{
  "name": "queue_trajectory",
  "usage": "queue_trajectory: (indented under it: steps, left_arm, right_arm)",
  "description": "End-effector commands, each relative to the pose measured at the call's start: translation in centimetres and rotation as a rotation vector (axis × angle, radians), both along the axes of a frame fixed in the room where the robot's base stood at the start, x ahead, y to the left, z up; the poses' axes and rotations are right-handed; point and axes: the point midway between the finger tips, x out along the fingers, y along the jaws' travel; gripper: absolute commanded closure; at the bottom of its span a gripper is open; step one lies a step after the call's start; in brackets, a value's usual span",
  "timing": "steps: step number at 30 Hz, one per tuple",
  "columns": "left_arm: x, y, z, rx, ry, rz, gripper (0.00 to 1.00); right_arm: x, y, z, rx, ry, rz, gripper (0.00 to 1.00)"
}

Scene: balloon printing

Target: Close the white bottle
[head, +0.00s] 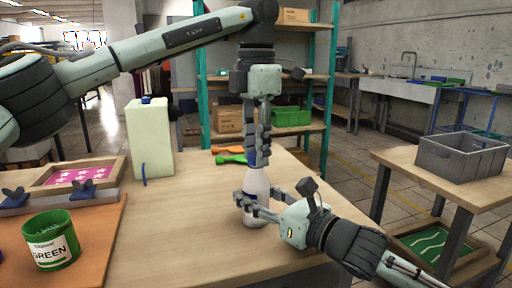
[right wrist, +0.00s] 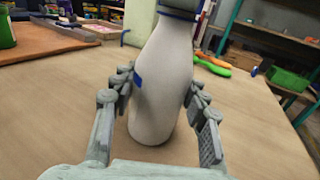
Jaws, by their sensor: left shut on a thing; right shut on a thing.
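The white bottle (head: 258,185) stands upright on the wooden table near its right edge, and it fills the middle of the right wrist view (right wrist: 163,80). My right gripper (head: 246,204) is shut around the bottle's body from the right side, a finger on each side in the right wrist view. My left gripper (head: 259,152) comes down from above and is shut on the blue cap (right wrist: 184,12) at the bottle's top. The cap is mostly hidden by the left fingers, so I cannot tell how tightly it sits on the neck.
A green tin (head: 40,250) and a pink printing frame (head: 80,177) are at the left. A pale canister (head: 150,138) stands behind. Orange and green tools (head: 232,155) lie behind the bottle. A grey crate (head: 460,155) sits on another table. The table's front middle is clear.

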Motion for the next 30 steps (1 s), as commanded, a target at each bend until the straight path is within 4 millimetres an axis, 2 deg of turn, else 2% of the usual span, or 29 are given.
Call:
queue_trajectory:
  steps: [6,11,16,17,22,30]
  left_arm:
    - [-0.04,0.03,-0.04,0.000,0.003,-0.557,1.00]
    - [-0.05,0.02,-0.07,-0.002,0.003,-0.866,1.00]
    - [-0.03,0.03,-0.05,-0.001,0.003,-0.877,1.00]
    - [-0.03,0.03,-0.05,-0.001,0.003,-0.877,0.70]
    - [-0.02,0.02,-0.04,-0.002,0.002,-0.875,0.49]
    - [-0.02,0.01,0.01,-0.003,0.002,-0.874,0.49]
  right_arm:
    - [0.07,-0.07,-0.08,-0.001,0.002,-0.002,1.00]
    - [0.06,-0.08,-0.08,-0.001,0.002,-0.002,1.00]
    - [0.06,-0.08,-0.08,-0.001,0.002,-0.002,1.00]
    - [0.06,-0.08,-0.08,-0.001,0.002,-0.002,1.00]
    - [0.05,-0.07,-0.08,-0.001,0.001,-0.002,1.00]
    - [0.05,-0.06,-0.07,-0.001,0.001,-0.002,1.00]
